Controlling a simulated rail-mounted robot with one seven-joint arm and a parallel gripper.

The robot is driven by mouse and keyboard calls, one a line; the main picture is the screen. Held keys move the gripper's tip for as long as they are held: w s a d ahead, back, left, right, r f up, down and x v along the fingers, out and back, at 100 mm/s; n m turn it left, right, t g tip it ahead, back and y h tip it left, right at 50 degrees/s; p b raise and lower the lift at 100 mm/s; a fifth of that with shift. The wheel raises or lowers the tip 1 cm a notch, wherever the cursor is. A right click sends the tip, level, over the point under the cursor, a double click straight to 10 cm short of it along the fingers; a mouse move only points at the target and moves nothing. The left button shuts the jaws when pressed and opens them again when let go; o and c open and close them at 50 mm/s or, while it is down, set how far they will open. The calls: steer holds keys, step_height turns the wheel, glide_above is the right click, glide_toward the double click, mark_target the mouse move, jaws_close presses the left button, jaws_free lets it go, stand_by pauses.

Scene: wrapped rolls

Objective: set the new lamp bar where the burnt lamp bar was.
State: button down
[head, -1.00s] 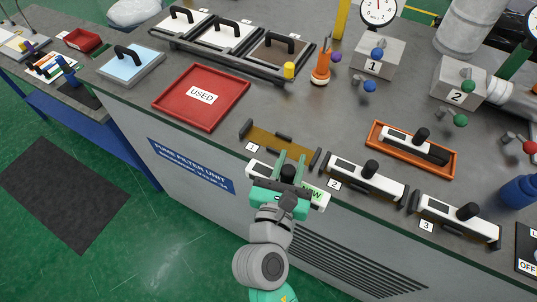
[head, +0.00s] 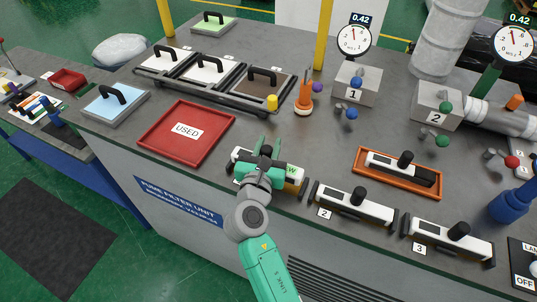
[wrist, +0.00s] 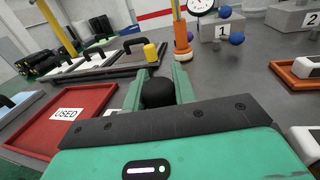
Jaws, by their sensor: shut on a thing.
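The bar lies over slot 1 on the bench's front edge, left of bar 2, and hides the slot's plate. I cannot tell whether it rests fully in the slot. No bar marked as burnt is seen. The red USED tray (head: 156,143) is empty.
Lamp bars 2 (head: 340,197) and 3 (head: 440,234) sit to the right along the front edge. Another bar (head: 385,163) lies in an orange tray (head: 437,192) behind them. An orange post (head: 304,95) and valve block 1 (head: 357,84) stand farther back.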

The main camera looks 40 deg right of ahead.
mark_target(268, 155)
steer(key=shift+f, duration=1.65)
steer(key=c, duration=1.1)
jaws_free()
steer(key=shift+f, duration=0.15)
steer(key=shift+c, duration=0.2)
steer(key=shift+r, duration=0.3)
steer(key=v, duration=1.2)
steer(key=shift+w+f, duration=0.1)
